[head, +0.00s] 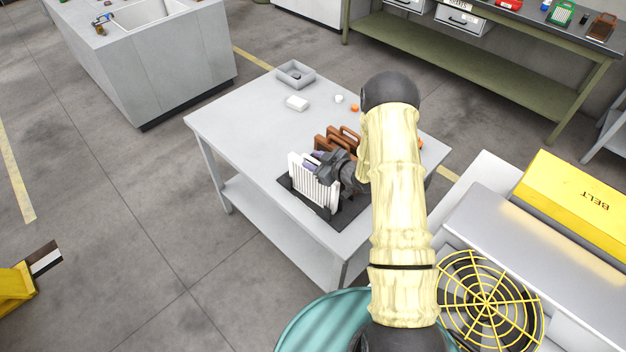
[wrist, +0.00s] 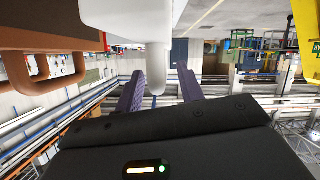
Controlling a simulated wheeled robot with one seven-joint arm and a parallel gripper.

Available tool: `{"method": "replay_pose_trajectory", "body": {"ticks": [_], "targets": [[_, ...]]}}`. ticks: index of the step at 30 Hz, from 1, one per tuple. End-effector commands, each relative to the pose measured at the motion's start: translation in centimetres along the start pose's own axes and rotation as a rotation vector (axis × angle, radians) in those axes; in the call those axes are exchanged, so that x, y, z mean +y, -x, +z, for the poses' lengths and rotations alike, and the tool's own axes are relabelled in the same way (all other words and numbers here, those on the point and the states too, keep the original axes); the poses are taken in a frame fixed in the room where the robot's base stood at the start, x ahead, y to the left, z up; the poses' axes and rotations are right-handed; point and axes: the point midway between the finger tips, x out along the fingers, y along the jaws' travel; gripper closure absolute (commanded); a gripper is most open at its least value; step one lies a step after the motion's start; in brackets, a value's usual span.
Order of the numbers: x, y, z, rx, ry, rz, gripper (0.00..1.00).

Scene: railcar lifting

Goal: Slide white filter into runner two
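The white filter (head: 307,184) is a ribbed upright panel at the front of the grey table, over or on a dark base (head: 352,212). I cannot tell which runner it lines up with. My gripper (head: 314,160) is just behind the panel, at its upper part. In the wrist view my purple fingers (wrist: 162,84) stand apart on either side of a white handle post (wrist: 157,55). A gap shows beside the right finger. The filter's lower edge and the runners are mostly hidden.
Brown filters with loop handles (head: 335,136) stand right behind the white one; one handle (wrist: 45,82) shows close at left in the wrist view.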

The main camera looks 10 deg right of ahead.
Motion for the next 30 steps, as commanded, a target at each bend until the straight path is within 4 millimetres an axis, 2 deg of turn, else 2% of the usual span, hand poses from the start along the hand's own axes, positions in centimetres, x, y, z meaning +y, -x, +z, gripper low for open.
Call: {"method": "replay_pose_trajectory", "body": {"ticks": [4, 19, 20, 25, 30], "targets": [[-0.05, -0.99, -0.06, -0.001, 0.0, -0.001, 0.62], [-0.04, -1.01, 0.01, 0.0, 0.0, 0.0, 0.62], [-0.04, -1.01, 0.01, 0.0, 0.0, 0.0, 0.66], [-0.04, -1.01, 0.0, 0.0, 0.0, 0.0, 0.99], [-0.01, -1.01, -0.06, 0.001, 0.0, 0.0, 1.0]]}}
